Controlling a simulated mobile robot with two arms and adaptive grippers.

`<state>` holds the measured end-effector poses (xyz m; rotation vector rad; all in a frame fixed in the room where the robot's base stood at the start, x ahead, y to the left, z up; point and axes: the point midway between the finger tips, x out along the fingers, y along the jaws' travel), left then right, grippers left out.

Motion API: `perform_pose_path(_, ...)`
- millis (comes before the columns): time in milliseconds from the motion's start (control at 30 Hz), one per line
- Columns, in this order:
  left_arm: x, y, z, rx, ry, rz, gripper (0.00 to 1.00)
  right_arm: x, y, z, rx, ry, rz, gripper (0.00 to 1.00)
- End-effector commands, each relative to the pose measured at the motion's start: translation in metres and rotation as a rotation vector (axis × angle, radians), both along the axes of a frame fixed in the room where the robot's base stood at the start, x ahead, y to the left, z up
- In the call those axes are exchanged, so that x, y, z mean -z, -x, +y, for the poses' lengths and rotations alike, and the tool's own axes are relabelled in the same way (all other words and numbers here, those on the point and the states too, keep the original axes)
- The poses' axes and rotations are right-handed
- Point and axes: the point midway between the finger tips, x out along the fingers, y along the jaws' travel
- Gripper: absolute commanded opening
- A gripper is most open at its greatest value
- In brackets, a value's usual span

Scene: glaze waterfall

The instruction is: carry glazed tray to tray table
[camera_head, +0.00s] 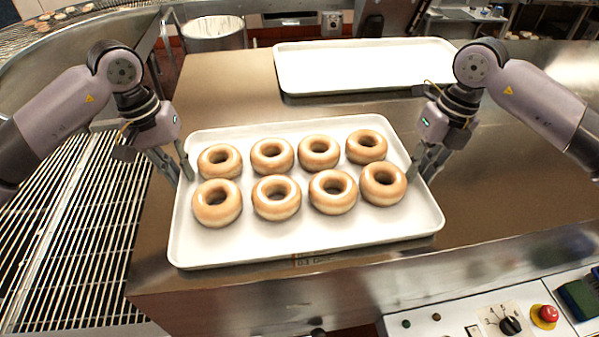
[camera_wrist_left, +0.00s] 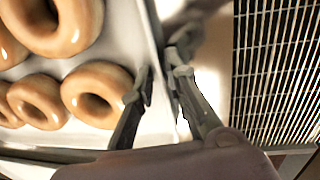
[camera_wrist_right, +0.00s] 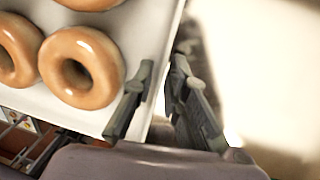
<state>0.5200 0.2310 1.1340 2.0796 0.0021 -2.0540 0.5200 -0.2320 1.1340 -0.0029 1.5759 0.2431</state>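A white tray (camera_head: 330,236) with two rows of glazed doughnuts (camera_head: 277,197) lies level on the metal table, near its front edge. My left gripper (camera_head: 181,180) is at the tray's left rim. In the left wrist view, its fingers (camera_wrist_left: 160,78) straddle the rim, one inside and one outside, close together. My right gripper (camera_head: 420,177) is at the right rim. In the right wrist view, its fingers (camera_wrist_right: 163,72) straddle that rim closely too. Both look shut on the tray. I cannot tell whether the tray is slightly off the table.
A second, empty white tray (camera_head: 360,68) lies behind on the same metal table (camera_head: 510,170). A wire conveyor (camera_head: 85,225) runs along the left. A control panel with a red button (camera_head: 545,316) is at the front right. A metal bucket (camera_head: 212,35) stands behind left. The table's right side is clear.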

Motion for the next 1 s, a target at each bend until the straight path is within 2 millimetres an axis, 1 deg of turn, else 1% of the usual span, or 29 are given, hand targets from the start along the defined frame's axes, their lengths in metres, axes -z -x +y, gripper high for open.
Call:
perform_pose_path(300,0.002,0.0001,-0.0001,0.0,-0.001,0.0,0.14,0.0018,0.0,0.0003,0.0,0.0,0.0,0.14)
perform_pose_path(500,0.0018,0.0,-0.0001,0.0,-0.001,0.0,0.01,0.0017,0.0001,0.0001,0.0,0.0,0.0,0.01)
perform_pose_path(533,0.0018,0.0,-0.0001,0.0,-0.001,0.0,0.0,0.0017,0.0001,0.0002,0.0,0.0,0.0,0.0)
perform_pose_path(1000,0.0015,0.0,0.0,0.0,-0.001,0.0,0.0,0.0015,0.0,0.0001,0.0,0.0,0.0,0.0)
